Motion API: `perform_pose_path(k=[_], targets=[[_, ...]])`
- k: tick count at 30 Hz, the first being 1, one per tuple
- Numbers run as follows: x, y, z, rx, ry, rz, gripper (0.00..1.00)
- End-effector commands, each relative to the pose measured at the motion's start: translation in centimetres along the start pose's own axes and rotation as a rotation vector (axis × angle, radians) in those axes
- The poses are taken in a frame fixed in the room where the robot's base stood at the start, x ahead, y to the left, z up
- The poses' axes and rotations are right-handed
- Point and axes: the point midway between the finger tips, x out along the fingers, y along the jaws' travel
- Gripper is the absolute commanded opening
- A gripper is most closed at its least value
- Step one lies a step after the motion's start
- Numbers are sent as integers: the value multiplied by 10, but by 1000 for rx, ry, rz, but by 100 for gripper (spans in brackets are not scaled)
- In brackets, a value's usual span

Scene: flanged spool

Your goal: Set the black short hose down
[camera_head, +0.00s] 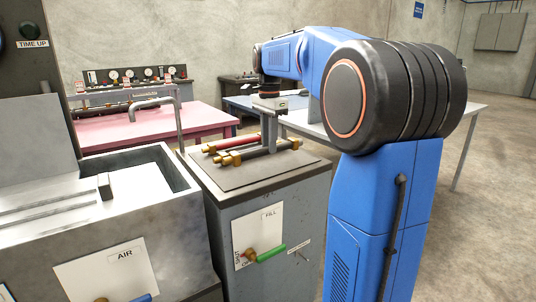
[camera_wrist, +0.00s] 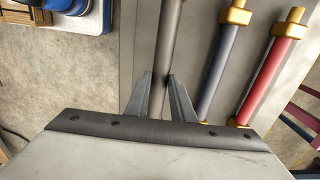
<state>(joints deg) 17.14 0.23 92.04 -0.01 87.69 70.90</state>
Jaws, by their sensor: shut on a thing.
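My gripper (camera_head: 268,148) points down over the top of the grey cabinet (camera_head: 275,174). In the wrist view my gripper's fingers (camera_wrist: 161,80) stand on either side of the black short hose (camera_wrist: 166,40) and are shut on it. The black hose (camera_head: 262,154) lies level in the head view, at or just above the cabinet top; I cannot tell whether it touches. Its ends are outside the wrist view.
A blue hose (camera_wrist: 221,70) and a red hose (camera_wrist: 276,68) with brass fittings lie beside it, to the right in the wrist view. A pink table (camera_head: 160,125) stands behind.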

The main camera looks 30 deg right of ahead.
Motion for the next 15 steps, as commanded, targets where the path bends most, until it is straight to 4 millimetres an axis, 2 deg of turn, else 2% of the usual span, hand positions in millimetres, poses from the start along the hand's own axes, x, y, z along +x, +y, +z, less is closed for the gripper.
perform_pose_path(k=[9,15], targets=[[35,1,0,0,-1,2,0],[40,0,0,0,0,0,0]])
